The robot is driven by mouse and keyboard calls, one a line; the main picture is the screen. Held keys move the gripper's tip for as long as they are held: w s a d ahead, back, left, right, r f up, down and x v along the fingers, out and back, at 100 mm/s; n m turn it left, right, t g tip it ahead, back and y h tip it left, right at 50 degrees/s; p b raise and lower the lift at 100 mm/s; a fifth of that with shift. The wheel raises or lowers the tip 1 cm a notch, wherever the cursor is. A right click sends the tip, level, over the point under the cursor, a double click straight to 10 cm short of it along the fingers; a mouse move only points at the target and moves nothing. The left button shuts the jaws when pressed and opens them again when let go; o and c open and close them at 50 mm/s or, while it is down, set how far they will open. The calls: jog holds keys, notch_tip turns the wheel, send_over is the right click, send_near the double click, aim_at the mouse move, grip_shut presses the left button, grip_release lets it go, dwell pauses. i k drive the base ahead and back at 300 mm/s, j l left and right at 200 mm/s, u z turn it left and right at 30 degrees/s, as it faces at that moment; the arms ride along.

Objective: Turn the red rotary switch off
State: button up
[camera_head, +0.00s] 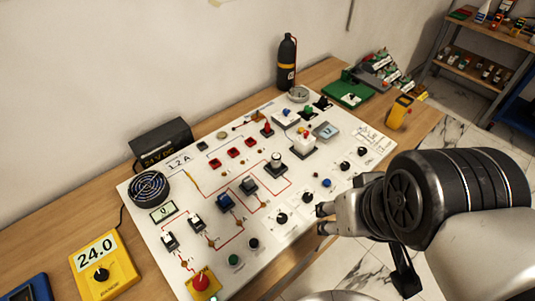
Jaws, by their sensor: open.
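A white instrument panel (225,262) lies on the wooden bench. A small red handle on a dark base (267,128) stands near its far edge. A large red mushroom button (201,281) sits at the near left corner. My gripper (322,220) is open and empty at the panel's near right edge, to the right of a black knob (281,218) and apart from both red parts.
Several black knobs line the panel's right side, with a blue knob (327,183) among them. A black bottle (287,62) and a green board (348,93) stand behind. A yellow meter (399,111) is at right, and a yellow supply (104,270) at left.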

aim_at(201, 282)
jog(key=k+j+u, duration=0.1)
jog(key=u, duration=0.3)
jog(key=k+j+u, duration=0.1)
jog(key=u, duration=0.35)
jog(key=j+u, duration=0.1)
jog(key=u, duration=0.3)
